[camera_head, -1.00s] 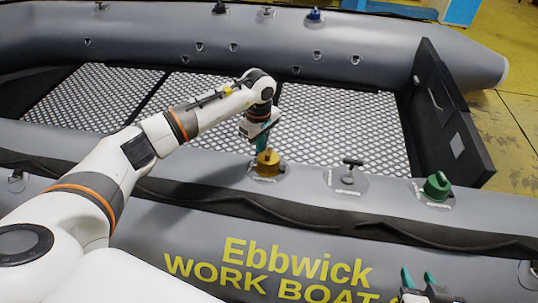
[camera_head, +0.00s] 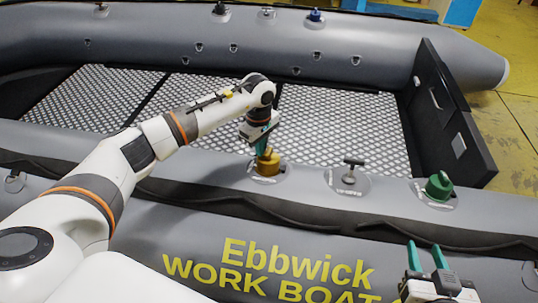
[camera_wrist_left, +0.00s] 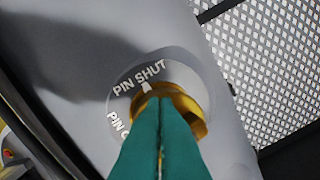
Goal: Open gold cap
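The gold cap (camera_head: 267,166) sits on a round grey valve patch on the near tube of the boat. My left gripper (camera_head: 262,150) points down onto it from above, its teal fingers at the cap's top. In the left wrist view the fingers (camera_wrist_left: 161,105) are close together over the middle of the gold cap (camera_wrist_left: 192,106) and hide its centre. They look shut on its top part. A white mark on the cap's edge points at the words "PIN SHUT". A second label, beginning "PIN O", is partly covered. My right gripper (camera_head: 427,256) is open and empty at the lower right.
A grey T-handle fitting (camera_head: 351,172) and a green cap (camera_head: 438,187) stand on the same tube, right of the gold cap. The boat's mesh floor (camera_head: 340,120) lies behind. A black transom (camera_head: 452,125) stands at the right.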

